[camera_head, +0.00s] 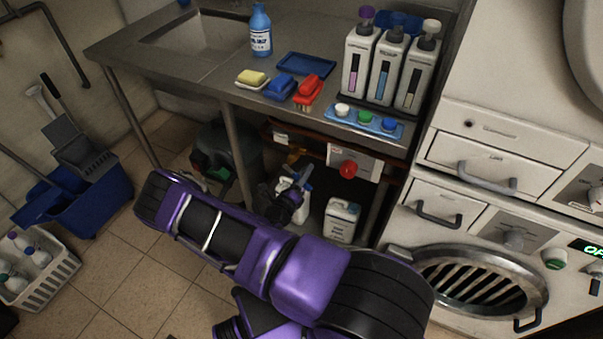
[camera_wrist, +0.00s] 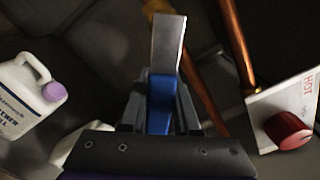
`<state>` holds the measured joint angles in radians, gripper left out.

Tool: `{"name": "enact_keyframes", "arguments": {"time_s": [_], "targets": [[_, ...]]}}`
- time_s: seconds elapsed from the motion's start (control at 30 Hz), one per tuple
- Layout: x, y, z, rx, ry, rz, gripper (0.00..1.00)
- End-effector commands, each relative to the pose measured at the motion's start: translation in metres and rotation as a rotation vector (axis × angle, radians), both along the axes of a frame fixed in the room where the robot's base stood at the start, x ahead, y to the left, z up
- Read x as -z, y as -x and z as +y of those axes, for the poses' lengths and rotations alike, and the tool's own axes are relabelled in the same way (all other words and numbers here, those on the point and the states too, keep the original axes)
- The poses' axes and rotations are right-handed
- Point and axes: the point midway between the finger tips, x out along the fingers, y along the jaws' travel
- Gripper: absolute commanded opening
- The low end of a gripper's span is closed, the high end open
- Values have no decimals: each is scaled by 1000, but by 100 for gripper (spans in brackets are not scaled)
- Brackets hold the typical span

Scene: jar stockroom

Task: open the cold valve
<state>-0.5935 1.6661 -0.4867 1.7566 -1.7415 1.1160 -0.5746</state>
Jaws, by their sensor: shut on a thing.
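My gripper (camera_wrist: 160,112) is shut on a blue handle (camera_wrist: 159,103) in the wrist view. A flat grey metal bar (camera_wrist: 168,45) runs on from the blue part, in front of a copper pipe. This looks like the cold valve's lever, but no cold label shows. In the head view my gripper (camera_head: 284,203) is under the sink counter, partly hidden by my own arm. A round red knob (camera_wrist: 288,130) on a white plate marked HOT (camera_wrist: 285,100) is to the right; the red knob (camera_head: 347,170) also shows in the head view.
A white jug with a purple cap (camera_wrist: 28,95) stands left of my gripper. In the head view, a white canister (camera_head: 341,220) stands below the red knob. Copper pipes (camera_wrist: 237,45) run close by. The steel counter (camera_head: 215,82) is overhead, with a leg beside my arm.

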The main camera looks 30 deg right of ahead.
Motion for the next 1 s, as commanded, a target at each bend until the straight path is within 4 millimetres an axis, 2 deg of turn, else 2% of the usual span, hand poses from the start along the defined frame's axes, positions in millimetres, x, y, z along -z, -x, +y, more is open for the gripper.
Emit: {"name": "enact_keyframes", "arguments": {"time_s": [0.5,1.0], "targets": [[-25,10,-7,1,280,361,0],[-36,11,-7,2,406,523,0]]}}
